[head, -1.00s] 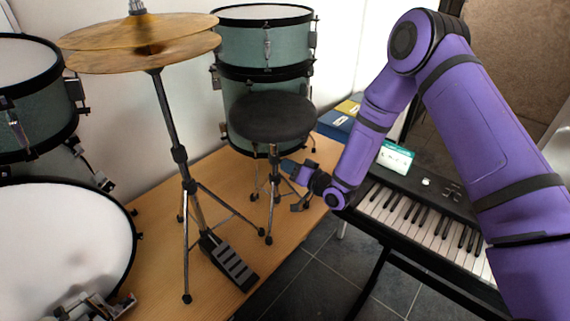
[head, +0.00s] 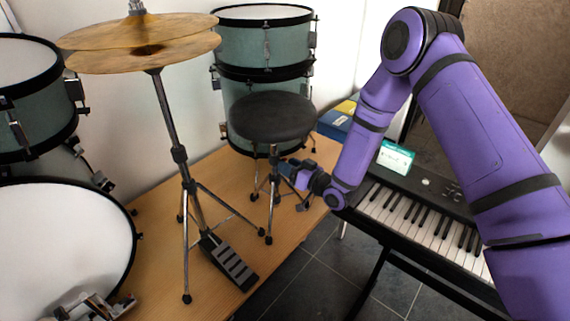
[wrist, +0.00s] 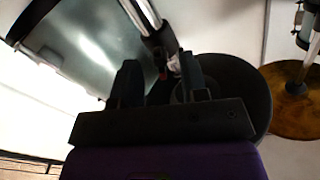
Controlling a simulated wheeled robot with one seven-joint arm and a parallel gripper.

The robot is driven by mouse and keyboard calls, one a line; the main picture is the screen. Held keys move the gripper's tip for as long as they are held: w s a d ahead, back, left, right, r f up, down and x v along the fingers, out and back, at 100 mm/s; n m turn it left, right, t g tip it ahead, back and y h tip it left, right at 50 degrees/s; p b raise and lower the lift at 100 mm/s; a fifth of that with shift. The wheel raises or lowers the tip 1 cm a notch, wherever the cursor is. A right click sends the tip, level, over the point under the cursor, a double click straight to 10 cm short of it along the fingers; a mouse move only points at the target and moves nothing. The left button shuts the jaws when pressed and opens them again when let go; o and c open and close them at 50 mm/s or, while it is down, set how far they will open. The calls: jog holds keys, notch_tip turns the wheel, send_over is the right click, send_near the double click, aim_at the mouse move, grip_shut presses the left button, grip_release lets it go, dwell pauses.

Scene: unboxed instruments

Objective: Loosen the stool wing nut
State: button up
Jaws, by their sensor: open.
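The stool, with a round black seat (head: 272,117) and a chrome post and legs, stands on the wooden platform in the head view. My gripper (head: 283,169) is just under the seat, at the right of the post. In the wrist view the open jaws (wrist: 160,78) show as two dark fingers, with the dark underside of the seat (wrist: 238,85) at the right. A small pale fitting (wrist: 174,64) shows near the right finger; I cannot tell whether it is the wing nut. In the head view the wing nut cannot be made out beside my gripper.
A hi-hat stand (head: 172,125) with brass cymbals (head: 140,50) stands left of the stool. Teal drums (head: 262,45) stand behind it and at the far left. A keyboard (head: 425,215) is at the right under my arm. Blue and yellow boxes (head: 338,122) lie behind.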

jog(key=shift+v, duration=3)
jog(key=w+d+r+h, duration=0.2)
jog(key=d+r+h, duration=0.3)
jog(key=r, duration=0.5)
jog(key=w+d+r+h, duration=0.1)
jog(key=d+r+h, duration=0.2)
jog(key=d+r, duration=0.45)
jog(key=s+d+r+m+h, duration=0.2)
jog(key=s+d+r+h, duration=0.25)
jog(key=r, duration=0.55)
jog(key=s+d+r+m+g+h, duration=0.1)
jog(key=s+d+r, duration=0.3)
jog(key=s, duration=0.3)
jog(key=s+d+r+m+g+h, duration=0.1)
jog(key=s+d+r+m+g, duration=0.1)
jog(key=s+d+r, duration=0.35)
jog(key=s+m+g, duration=0.1)
jog(key=s+g, duration=0.1)
jog(key=s, duration=1.6)
jog(key=shift+s+d+m+g, duration=0.25)
jog(key=shift+s+m+g, duration=0.15)
